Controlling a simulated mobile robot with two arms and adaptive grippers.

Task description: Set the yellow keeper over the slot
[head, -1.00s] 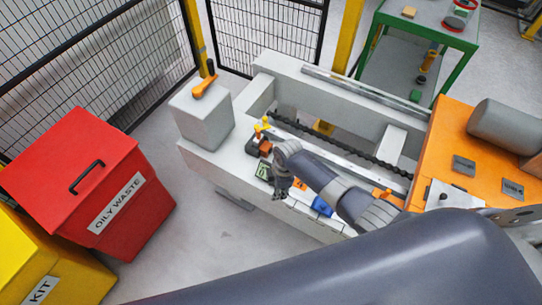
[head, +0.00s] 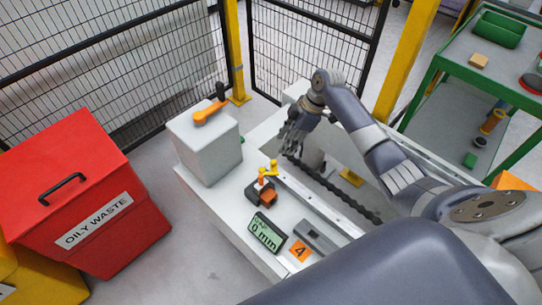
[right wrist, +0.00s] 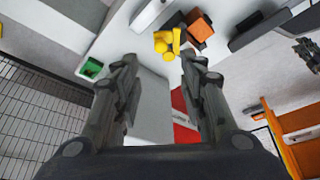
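The yellow keeper (head: 272,168) appears to be the small yellow piece beside an orange-topped post, at a dark block (head: 252,191) on the white bench. It also shows in the right wrist view (right wrist: 168,43), ahead of the fingers. My right gripper (head: 290,150) is above the bench, behind and to the right of the yellow piece and apart from it. In the right wrist view its fingers (right wrist: 160,72) are spread with nothing between them. A dark gripper at that view's right edge (right wrist: 308,52) seems to be my left one, partly cut off. I cannot make out the slot.
A grey box (head: 205,150) with an orange-handled tool (head: 209,112) stands left of the dark block. A dark chain (head: 335,190) runs along the bench. The red waste bin (head: 85,205) is left.

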